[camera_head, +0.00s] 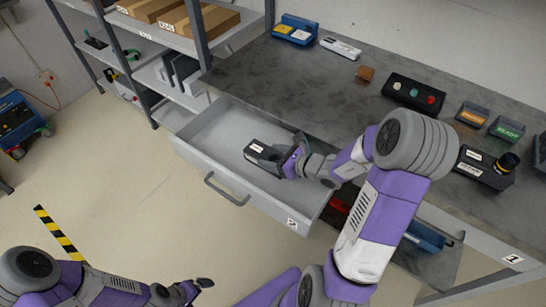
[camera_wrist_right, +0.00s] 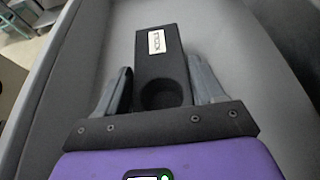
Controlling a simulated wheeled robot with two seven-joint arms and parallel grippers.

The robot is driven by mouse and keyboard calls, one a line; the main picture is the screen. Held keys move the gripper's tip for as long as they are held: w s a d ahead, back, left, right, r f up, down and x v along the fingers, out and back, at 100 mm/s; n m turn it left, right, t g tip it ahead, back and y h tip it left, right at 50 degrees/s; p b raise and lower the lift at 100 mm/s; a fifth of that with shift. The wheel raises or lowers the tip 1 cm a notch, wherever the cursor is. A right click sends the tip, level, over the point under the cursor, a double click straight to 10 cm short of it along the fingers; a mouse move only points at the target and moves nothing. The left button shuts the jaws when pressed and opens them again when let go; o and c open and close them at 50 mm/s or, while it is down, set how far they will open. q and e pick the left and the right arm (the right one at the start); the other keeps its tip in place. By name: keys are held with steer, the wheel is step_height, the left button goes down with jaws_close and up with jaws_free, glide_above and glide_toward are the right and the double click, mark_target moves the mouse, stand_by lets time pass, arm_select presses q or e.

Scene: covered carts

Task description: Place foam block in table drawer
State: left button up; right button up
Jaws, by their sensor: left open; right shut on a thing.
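The foam block (camera_head: 262,154) is a dark block with a white label, inside the outline of the open grey drawer (camera_head: 215,135) below the table top. It also shows in the right wrist view (camera_wrist_right: 162,50), with a round recess at its near end. My right gripper (camera_head: 290,158) is shut on the block, one finger on each side in the right wrist view (camera_wrist_right: 160,85). I cannot tell whether the block touches the drawer floor. My left gripper (camera_head: 197,287) is open and empty, low over the floor in front of the drawer.
A shelf (camera_head: 150,40) with cartons stands behind left. The drawer's left part is empty.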

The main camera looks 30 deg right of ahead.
steer(key=shift+f, duration=0.1)
steer(key=shift+f, duration=0.15)
steer(key=o, duration=1)
steer(key=shift+o, duration=0.2)
steer(key=shift+r, duration=0.25)
steer(key=p+v, duration=0.4)
steer(key=v, duration=0.8)
